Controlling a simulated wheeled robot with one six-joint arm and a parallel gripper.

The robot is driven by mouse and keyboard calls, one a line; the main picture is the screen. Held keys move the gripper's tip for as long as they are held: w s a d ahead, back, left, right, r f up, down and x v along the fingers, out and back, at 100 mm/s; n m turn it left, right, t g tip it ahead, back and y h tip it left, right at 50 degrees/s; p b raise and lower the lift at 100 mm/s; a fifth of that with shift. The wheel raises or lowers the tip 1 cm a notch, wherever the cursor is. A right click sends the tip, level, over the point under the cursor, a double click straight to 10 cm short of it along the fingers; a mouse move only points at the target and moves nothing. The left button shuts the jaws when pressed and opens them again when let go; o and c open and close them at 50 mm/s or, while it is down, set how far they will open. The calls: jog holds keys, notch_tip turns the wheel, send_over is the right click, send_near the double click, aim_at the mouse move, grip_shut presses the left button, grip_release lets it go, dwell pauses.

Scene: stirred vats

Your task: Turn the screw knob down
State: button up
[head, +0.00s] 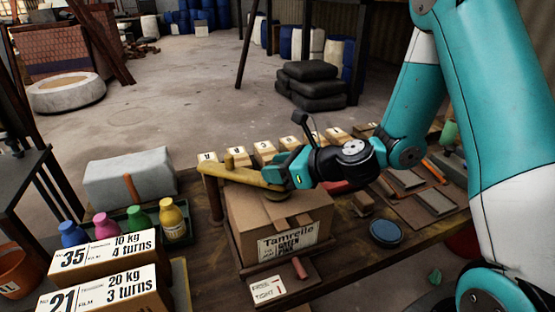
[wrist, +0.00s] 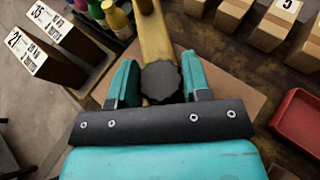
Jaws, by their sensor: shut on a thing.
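The dark scalloped screw knob (wrist: 161,80) sits on a yellow clamp arm (wrist: 154,38) in the wrist view. My gripper (wrist: 158,72) has its two teal fingers on either side of the knob and is shut on it. In the head view my gripper (head: 276,173) reaches in from the right, and its fingers hide the knob. The clamp arm (head: 238,174) runs from a post at the left over a cardboard box (head: 248,215) labelled Tamrello. I cannot tell whether the arm presses on the box.
Two weight boxes, marked 35 (head: 105,257) and 21 (head: 105,291), stand at the left by coloured bottles (head: 105,225). A row of small numbered boxes (head: 264,151) lies behind. A blue round lid (head: 385,232) and a red tray (wrist: 301,120) are at the right.

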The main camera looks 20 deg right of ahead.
jog(key=m+h+p, duration=0.1)
jog(key=m+t+h+p, duration=0.2)
jog(key=shift+s+a+r+m+h+p, duration=0.1)
jog(key=shift+r+m+h+p, duration=0.15)
jog(key=shift+m+h+p, duration=0.05)
jog(key=m+t+h+p, duration=0.1)
jog(key=m+h+p, duration=0.1)
jog(key=p, duration=0.2)
jog(key=shift+r+m+h, duration=0.15)
jog(key=shift+m+h, duration=0.15)
jog(key=shift+h, duration=0.1)
jog(key=m+h+p, duration=0.2)
jog(key=p, duration=0.2)
jog(key=shift+m+h+p, duration=0.3)
jog(key=shift+h, duration=0.1)
jog(key=shift+w+f+m+h+p, duration=0.2)
jog(key=shift+m+h+p, duration=0.2)
jog(key=shift+h+p, duration=0.25)
jog(key=shift+f, duration=0.1)
jog(key=o, duration=0.9)
jog(key=shift+s, duration=0.1)
